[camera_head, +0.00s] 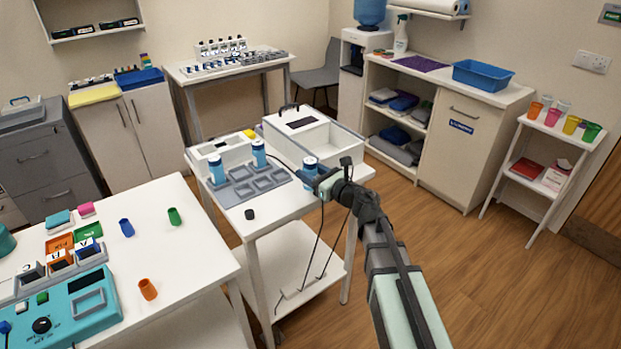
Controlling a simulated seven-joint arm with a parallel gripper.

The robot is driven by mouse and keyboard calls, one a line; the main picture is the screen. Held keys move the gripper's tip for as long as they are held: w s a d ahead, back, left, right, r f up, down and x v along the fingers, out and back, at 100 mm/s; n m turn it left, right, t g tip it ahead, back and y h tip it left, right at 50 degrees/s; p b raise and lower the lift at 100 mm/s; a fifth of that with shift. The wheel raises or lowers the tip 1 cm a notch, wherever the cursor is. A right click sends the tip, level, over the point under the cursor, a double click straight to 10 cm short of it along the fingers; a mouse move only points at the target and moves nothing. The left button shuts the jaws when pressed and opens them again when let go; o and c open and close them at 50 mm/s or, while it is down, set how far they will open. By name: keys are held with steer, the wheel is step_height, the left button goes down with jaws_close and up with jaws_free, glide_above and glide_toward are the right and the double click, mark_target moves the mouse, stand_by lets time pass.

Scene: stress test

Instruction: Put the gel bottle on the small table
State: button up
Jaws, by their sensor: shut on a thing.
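My gripper (318,182) is shut on a blue-and-white gel bottle (309,167), which stands upright at the right edge of the middle white table (284,214). I cannot tell if the bottle touches the tabletop. Two similar bottles, a left one (217,169) and a right one (259,153), stand by a grey compartment tray (240,192) on the same table. My arm comes in from the lower right and hides part of the held bottle's surroundings. A small narrow white table (558,131) with coloured cups on top stands at the far right.
An open white box (312,138) stands close behind the held bottle. A small black cap (249,214) lies at the middle table's front. A larger white table (190,235) with a teal device (70,310) is at the left. Bare wood floor (490,270) lies to the right.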

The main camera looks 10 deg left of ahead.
steer(key=shift+f, duration=1)
steer(key=shift+f, duration=0.15)
steer(key=o, duration=1.2)
